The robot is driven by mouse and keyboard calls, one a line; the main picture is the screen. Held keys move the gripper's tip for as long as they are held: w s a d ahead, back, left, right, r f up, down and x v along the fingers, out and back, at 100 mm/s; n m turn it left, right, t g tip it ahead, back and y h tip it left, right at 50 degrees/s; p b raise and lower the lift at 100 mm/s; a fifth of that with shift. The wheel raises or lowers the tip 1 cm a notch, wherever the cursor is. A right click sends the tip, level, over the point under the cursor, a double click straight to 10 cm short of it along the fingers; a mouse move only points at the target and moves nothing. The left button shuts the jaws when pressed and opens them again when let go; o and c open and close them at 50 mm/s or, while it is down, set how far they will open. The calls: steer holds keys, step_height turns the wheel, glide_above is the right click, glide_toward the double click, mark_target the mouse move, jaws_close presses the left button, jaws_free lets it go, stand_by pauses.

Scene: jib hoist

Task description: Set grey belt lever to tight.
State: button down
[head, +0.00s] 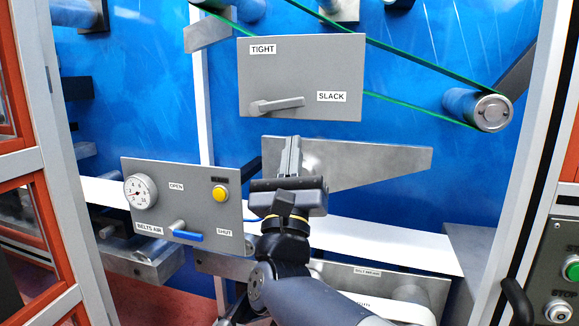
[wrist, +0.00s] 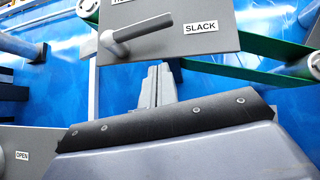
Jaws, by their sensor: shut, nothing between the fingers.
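The grey belt lever (head: 280,105) sits on a grey plate (head: 330,65) with the labels TIGHT at upper left and SLACK at right. Its handle runs from a pivot at lower left nearly level to the right, toward the SLACK side. In the wrist view the lever (wrist: 140,29) stands out from the plate beside the SLACK label. My gripper (head: 291,142) is shut and empty, just below the plate's lower edge and the lever's tip. Its closed fingers (wrist: 157,72) do not appear to touch the lever.
A green belt (head: 420,57) runs behind the plate to a metal roller (head: 480,109) at right. A grey panel (head: 190,200) with gauge, yellow button and blue-handled lever is at lower left. A metal bracket (head: 370,162) lies behind my gripper.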

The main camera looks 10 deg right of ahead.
mark_target(279, 105)
steer(key=shift+a+r+p, duration=0.2)
steer(key=shift+r+p, duration=0.2)
steer(key=shift+r, duration=0.55)
steer(key=shift+a+r+p, duration=0.15)
steer(key=shift+r+p, duration=0.25)
steer(key=shift+r, duration=0.55)
